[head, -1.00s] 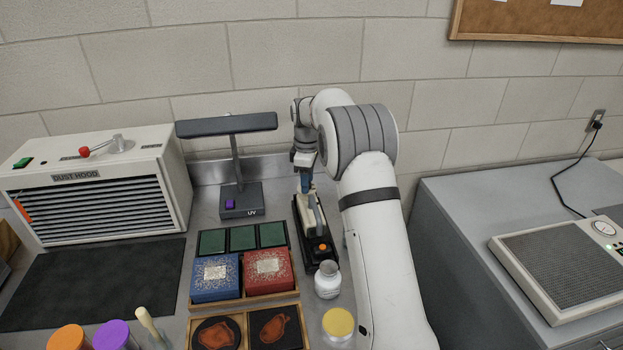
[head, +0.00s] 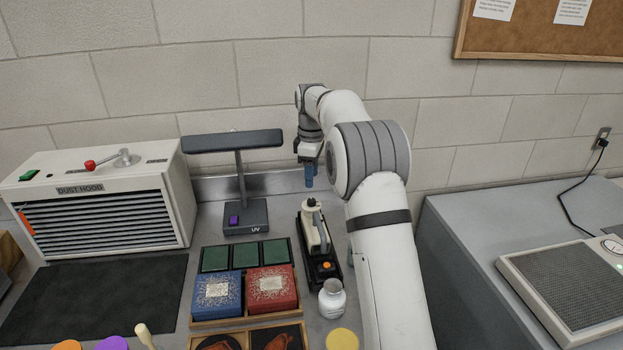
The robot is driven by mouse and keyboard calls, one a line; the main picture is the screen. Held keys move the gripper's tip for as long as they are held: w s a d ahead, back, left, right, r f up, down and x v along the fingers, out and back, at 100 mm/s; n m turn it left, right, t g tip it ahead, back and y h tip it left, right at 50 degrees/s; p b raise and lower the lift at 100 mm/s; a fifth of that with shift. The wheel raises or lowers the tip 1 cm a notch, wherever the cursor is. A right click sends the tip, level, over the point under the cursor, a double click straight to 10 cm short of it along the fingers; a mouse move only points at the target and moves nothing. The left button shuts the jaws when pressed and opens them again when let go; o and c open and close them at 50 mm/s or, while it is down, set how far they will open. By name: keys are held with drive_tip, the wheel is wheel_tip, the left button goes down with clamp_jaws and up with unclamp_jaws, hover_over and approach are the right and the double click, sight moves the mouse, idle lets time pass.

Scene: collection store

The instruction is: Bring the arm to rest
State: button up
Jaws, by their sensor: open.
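My gripper (head: 309,176) hangs above the back of the steel counter, fingers pointing down, with nothing between them that I can see. Its blue fingertips are apart from the cream-and-black tool (head: 313,228) that stands in a black holder (head: 325,270) with an orange button, just in front of and below them. My arm reaches from the lower right, up and over toward the wall. The gap between the fingers is hard to make out from this side.
A UV lamp (head: 238,143) stands left of my gripper. A dust hood (head: 97,209) is further left. Blue (head: 217,290) and red (head: 272,291) boxes sit in front, with a white jar (head: 332,299) beside the holder. A grey cabinet (head: 470,270) is at right.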

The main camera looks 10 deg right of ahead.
drive_tip(key=s+d+r+m+t, duration=0.1)
drive_tip(key=s+r+m, duration=0.3)
drive_tip(key=s, duration=0.6)
drive_tip(key=s+r+m+t, duration=0.1)
drive_tip(key=s+r+m, duration=0.25)
drive_tip(key=s, duration=0.65)
drive_tip(key=s+f+m, duration=0.3)
drive_tip(key=s, duration=0.7)
drive_tip(key=s+f+m+t, duration=0.1)
drive_tip(key=s+f+m, duration=0.1)
drive_tip(key=s, duration=0.9)
drive_tip(key=shift+d+f+m, duration=0.2)
drive_tip(key=shift+f+m, duration=0.2)
drive_tip(key=shift+m, duration=0.15)
